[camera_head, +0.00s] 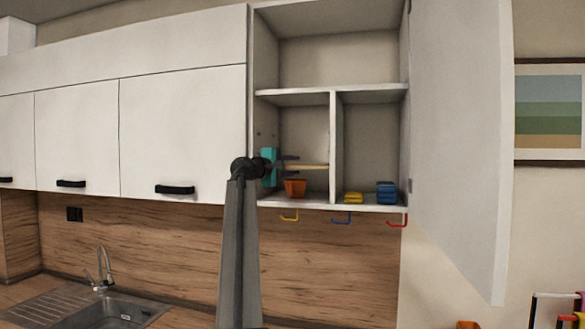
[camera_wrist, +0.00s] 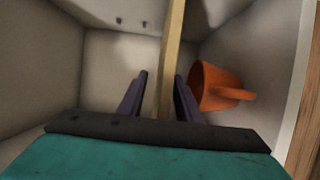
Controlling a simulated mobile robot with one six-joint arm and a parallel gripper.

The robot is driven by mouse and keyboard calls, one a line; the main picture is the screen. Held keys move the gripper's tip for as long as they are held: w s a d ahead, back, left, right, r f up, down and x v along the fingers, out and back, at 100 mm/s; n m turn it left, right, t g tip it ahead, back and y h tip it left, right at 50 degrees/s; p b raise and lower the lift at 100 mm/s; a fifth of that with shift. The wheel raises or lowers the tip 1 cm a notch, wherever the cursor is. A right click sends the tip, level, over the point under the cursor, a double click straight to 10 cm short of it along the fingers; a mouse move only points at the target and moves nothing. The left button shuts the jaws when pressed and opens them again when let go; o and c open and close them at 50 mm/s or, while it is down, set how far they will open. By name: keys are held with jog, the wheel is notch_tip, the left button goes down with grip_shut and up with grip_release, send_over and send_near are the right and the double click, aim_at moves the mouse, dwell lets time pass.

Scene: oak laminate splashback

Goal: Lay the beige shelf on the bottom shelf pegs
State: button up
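The beige shelf (camera_head: 308,167) lies roughly level across the lower left compartment of the open cabinet, above an orange mug. In the wrist view the beige shelf (camera_wrist: 172,55) shows edge-on and runs between my gripper's two purple fingers. My gripper (camera_wrist: 162,85) is open around it, with a clear gap on the left finger's side; the other finger is very close, and contact is unclear. In the head view my gripper (camera_head: 289,163) is at the compartment's left front. Small dark marks, perhaps pegs or holes, show on a compartment wall. Any pegs under the shelf are hidden.
The orange mug (camera_head: 294,187) stands below the shelf and shows close to a finger in the wrist view (camera_wrist: 218,86). Yellow (camera_head: 353,197) and blue (camera_head: 387,192) items stand right of the divider (camera_head: 333,145). The open door (camera_head: 460,140) is at the right.

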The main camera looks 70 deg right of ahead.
jog(key=shift+f, duration=0.15)
jog(key=shift+w+a+b, duration=0.15)
jog(key=shift+a+b, duration=0.15)
jog(key=shift+a, duration=0.15)
jog(key=b+v, duration=0.5)
jog(key=v, duration=0.7)
jog(key=shift+a, duration=0.35)
jog(key=shift+w, duration=0.15)
